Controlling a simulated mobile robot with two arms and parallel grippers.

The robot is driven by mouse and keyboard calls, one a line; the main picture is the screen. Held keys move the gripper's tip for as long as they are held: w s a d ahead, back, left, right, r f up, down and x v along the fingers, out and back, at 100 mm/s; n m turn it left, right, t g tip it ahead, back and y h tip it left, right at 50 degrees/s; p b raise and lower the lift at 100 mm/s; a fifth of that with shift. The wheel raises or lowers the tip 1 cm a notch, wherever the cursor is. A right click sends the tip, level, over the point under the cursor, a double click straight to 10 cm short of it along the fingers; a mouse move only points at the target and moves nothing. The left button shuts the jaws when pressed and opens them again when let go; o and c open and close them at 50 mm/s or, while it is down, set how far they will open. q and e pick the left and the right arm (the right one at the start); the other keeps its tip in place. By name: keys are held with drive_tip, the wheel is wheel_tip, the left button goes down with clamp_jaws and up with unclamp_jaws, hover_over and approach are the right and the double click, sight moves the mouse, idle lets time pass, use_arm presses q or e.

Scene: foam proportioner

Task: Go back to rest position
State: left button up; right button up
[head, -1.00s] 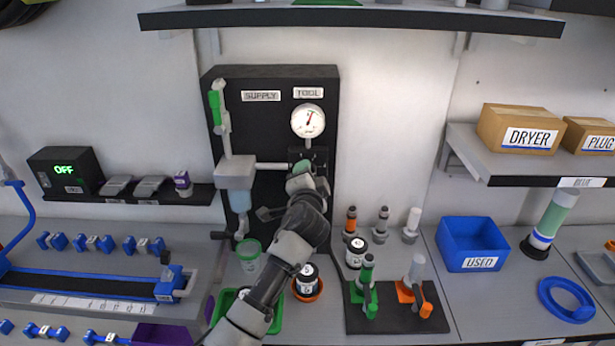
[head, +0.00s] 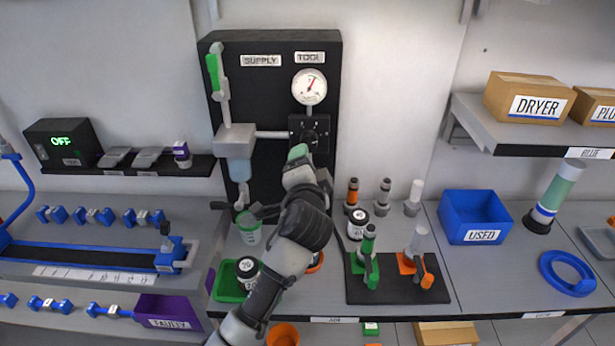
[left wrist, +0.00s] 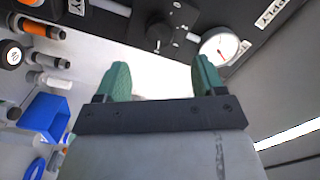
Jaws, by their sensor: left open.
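My left gripper (head: 298,155) is raised in front of the black panel (head: 272,95), just below the black knob (head: 310,132) under the gauge. In the left wrist view, the left gripper's two green fingers (left wrist: 163,80) stand well apart with nothing between them. The knob (left wrist: 158,35) and the white gauge (left wrist: 219,46) show beyond the fingers, apart from them. My left forearm hides part of the bench and the orange dish behind it. My right gripper is in neither view.
A green-lidded cup (head: 249,228) stands close left of my arm, and a green tray (head: 228,287) with black-and-white weights lies below it. A dark stand (head: 395,285) with green and orange tools is to the right. A blue bin (head: 475,215) stands farther right.

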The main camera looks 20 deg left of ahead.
use_arm(q)
drive_tip(key=shift+v, duration=1.05)
